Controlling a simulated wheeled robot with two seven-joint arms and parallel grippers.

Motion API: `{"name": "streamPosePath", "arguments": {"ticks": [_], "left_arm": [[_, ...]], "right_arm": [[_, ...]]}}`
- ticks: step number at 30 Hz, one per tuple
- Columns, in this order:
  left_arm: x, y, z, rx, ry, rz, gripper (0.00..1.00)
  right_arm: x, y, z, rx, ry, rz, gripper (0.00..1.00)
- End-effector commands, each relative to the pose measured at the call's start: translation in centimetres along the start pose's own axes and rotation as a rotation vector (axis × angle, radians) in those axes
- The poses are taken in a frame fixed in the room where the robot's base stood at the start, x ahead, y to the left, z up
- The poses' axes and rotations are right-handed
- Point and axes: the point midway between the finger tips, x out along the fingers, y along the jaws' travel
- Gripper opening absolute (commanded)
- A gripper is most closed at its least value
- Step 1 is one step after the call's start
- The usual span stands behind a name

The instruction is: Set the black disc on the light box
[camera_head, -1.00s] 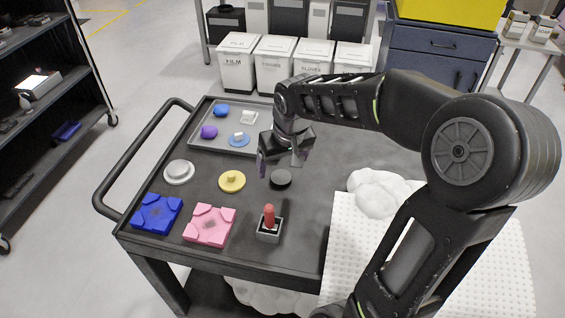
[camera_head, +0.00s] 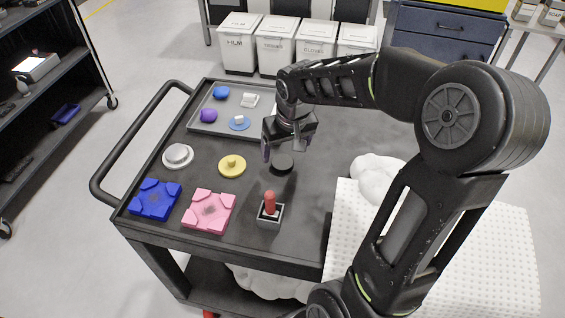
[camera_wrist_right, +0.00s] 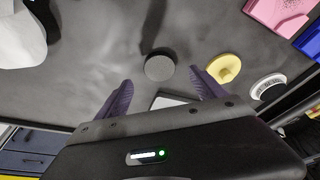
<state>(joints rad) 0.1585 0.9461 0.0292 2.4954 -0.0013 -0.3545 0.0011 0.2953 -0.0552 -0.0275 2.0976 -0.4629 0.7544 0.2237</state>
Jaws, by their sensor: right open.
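The black disc (camera_head: 281,163) lies flat on the dark cart top, just below my right gripper (camera_head: 284,151). In the right wrist view, the black disc (camera_wrist_right: 160,67) shows between the spread purple fingertips of the right gripper (camera_wrist_right: 161,80), which is open and empty. A pale square piece (camera_wrist_right: 170,102), perhaps the light box, lies beside the disc and is partly covered by the gripper body. My left gripper is not in view.
A yellow disc (camera_head: 232,165), a white round piece (camera_head: 178,156), blue block (camera_head: 155,199), pink block (camera_head: 208,211) and a holder with a red peg (camera_head: 270,208) stand nearby. A grey tray (camera_head: 205,127) holds small items behind. A white lump (camera_head: 376,178) lies right.

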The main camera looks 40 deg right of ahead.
Motion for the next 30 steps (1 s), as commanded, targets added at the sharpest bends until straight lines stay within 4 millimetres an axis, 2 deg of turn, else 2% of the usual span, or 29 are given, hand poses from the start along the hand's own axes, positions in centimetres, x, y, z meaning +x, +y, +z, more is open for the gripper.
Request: {"name": "streamPosePath", "arguments": {"ticks": [7,16,30], "left_arm": [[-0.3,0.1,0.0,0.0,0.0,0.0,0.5],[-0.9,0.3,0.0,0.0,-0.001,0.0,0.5],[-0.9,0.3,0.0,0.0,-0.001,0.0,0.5]], "right_arm": [[0.8,0.0,0.1,-0.001,-0.004,0.001,0.8],[4.9,0.1,0.2,-0.001,-0.003,0.0,0.8],[5.2,0.1,0.1,-0.001,0.0,0.0,0.8]]}}
